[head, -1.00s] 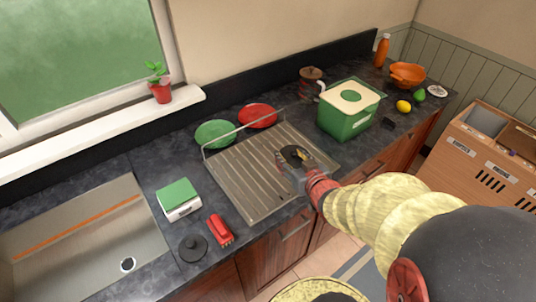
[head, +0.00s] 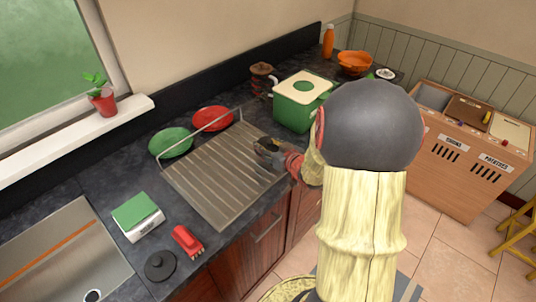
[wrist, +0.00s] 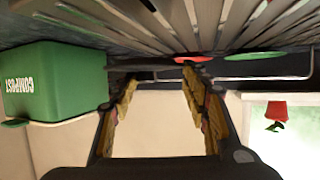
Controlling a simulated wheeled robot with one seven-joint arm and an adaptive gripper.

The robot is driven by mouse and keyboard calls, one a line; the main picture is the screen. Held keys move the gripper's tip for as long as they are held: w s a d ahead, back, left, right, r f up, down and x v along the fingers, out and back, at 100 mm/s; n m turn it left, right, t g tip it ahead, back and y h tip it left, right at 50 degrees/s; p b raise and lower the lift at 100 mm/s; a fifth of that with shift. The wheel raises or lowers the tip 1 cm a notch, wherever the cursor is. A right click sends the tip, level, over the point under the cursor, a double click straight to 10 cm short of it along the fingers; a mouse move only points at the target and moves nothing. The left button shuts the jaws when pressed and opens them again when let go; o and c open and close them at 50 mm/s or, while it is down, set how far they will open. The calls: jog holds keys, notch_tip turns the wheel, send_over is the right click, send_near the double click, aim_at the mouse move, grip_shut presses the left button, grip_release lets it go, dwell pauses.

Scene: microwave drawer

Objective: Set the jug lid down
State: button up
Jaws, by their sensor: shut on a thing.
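My gripper (head: 268,149) is over the right end of the ribbed metal draining rack (head: 222,178). It is shut on a small dark round thing, which I take for the jug lid (head: 266,143); it is partly hidden by the fingers. In the wrist view my gripper (wrist: 160,90) has its yellow-padded fingers apart, with a dark band across their tips. I cannot tell whether the lid touches the rack. A brown jug (head: 262,77) with a pale handle stands at the back, left of the green compost bin (head: 292,110).
A green plate (head: 171,142) and a red plate (head: 212,118) stand behind the rack's wire rail. The sink (head: 60,260) is at far left.

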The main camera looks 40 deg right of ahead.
jog(key=shift+w+d+f+b, duration=0.15)
jog(key=shift+f+b, duration=0.15)
jog(key=shift+f, duration=0.65)
jog(key=shift+s+d+f+b, duration=0.1)
jog(key=shift+f+b, duration=0.2)
jog(key=shift+f, duration=0.6)
jog(key=shift+f, duration=0.2)
jog(key=o, duration=0.8)
jog(key=shift+o, duration=0.8)
jog(key=shift+r, duration=0.15)
